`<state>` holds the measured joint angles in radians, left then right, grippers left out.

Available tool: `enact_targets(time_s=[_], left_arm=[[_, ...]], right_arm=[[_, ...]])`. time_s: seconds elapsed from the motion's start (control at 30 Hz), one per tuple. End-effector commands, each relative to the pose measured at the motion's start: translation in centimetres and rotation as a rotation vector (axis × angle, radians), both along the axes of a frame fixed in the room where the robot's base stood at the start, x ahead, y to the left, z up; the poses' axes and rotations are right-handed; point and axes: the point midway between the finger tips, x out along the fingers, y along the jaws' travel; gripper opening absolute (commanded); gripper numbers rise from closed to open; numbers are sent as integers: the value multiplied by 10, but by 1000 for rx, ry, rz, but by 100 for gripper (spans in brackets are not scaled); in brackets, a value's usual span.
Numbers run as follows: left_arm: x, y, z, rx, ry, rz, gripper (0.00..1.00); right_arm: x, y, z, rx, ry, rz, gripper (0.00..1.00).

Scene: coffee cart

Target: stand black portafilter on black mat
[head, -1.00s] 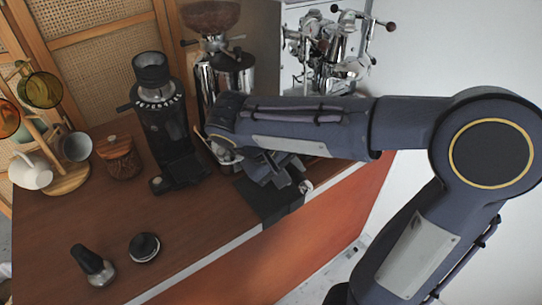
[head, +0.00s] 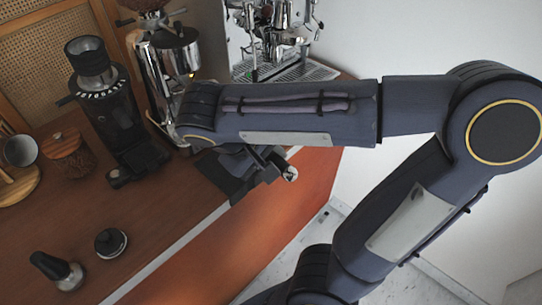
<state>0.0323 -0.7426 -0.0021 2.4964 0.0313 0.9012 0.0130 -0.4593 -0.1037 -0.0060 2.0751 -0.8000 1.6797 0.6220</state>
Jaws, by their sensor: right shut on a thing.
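The black mat (head: 222,176) lies at the counter's front edge and folds down over it. My right arm and gripper hide part of it. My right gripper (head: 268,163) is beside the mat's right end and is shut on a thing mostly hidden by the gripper. A small shiny metal part (head: 290,173) sticks out there, in front of the orange counter face; it looks like part of the black portafilter. I cannot tell whether it touches the mat. My left gripper is not in view.
A black grinder (head: 115,115) and a chrome grinder (head: 178,60) stand behind the mat. The espresso machine (head: 270,40) is at the back. A black-handled tamper (head: 58,270) and a round black tool (head: 111,242) are at the front left. The counter between is clear.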

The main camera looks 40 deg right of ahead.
Motion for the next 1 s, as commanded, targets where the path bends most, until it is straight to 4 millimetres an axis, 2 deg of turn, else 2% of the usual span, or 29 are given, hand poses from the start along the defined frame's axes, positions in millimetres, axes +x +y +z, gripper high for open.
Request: enact_targets(time_s=[0.4,0.6,1.0], left_arm=[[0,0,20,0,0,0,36],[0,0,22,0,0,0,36],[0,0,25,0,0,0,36]], right_arm=[[1,0,22,0,-3,-1,0],[-1,0,25,0,-4,0,0],[-36,-3,25,1,-5,0,0]])
